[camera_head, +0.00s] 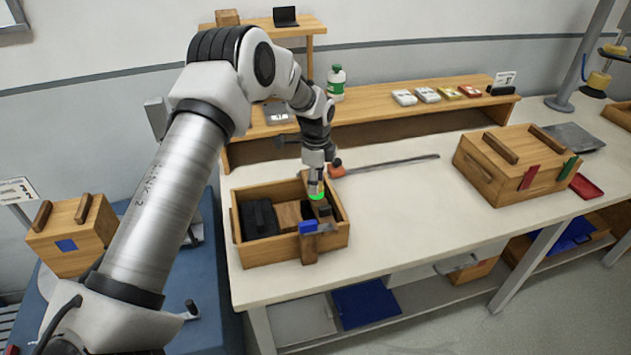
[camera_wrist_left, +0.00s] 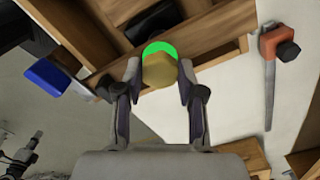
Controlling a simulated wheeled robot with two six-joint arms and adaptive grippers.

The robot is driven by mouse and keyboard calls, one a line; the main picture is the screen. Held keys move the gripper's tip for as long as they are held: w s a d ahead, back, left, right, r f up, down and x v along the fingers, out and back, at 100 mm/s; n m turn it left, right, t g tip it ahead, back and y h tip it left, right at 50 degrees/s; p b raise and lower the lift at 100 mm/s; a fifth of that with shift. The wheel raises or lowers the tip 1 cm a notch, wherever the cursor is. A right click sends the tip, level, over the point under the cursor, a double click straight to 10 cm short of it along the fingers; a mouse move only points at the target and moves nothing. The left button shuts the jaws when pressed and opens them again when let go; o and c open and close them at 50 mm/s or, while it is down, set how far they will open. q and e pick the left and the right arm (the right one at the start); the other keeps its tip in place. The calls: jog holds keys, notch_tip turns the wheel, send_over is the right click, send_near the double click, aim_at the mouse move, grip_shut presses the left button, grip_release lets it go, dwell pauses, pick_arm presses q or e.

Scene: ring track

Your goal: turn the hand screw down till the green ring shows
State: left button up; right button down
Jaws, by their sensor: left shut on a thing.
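The hand screw (camera_wrist_left: 158,74) has a yellowish, many-sided knob, seen end-on in the left wrist view. My left gripper (camera_wrist_left: 159,88) is shut on it, one finger on each side. A bright green ring (camera_wrist_left: 158,46) shows around the knob's far side. The green ring also shows in the head view (camera_head: 317,196), just below the fingertips of my left gripper (camera_head: 315,186), which points down over the right part of an open wooden box (camera_head: 285,253). In the head view the fingers mostly hide the knob. My right gripper is in neither view.
The box holds a black block (camera_head: 259,218); a blue piece (camera_head: 308,226) sits at its front wall. An orange-ended bar clamp (camera_head: 385,163) lies behind it. A closed wooden crate (camera_head: 510,165) stands at the right. The white table (camera_head: 400,220) between is clear.

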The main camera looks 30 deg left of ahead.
pick_arm(q)
jog(key=shift+s+d+f, duration=0.1)
jog(key=shift+s+f, duration=0.1)
jog(key=shift+f, duration=0.05)
jog(key=o, duration=0.9)
jog(key=shift+c, duration=0.2)
jog(key=shift+o, duration=1.4)
jog(key=shift+w, duration=0.15)
jog(key=shift+r, duration=0.1)
notch_tip(320, 180, up, 12)
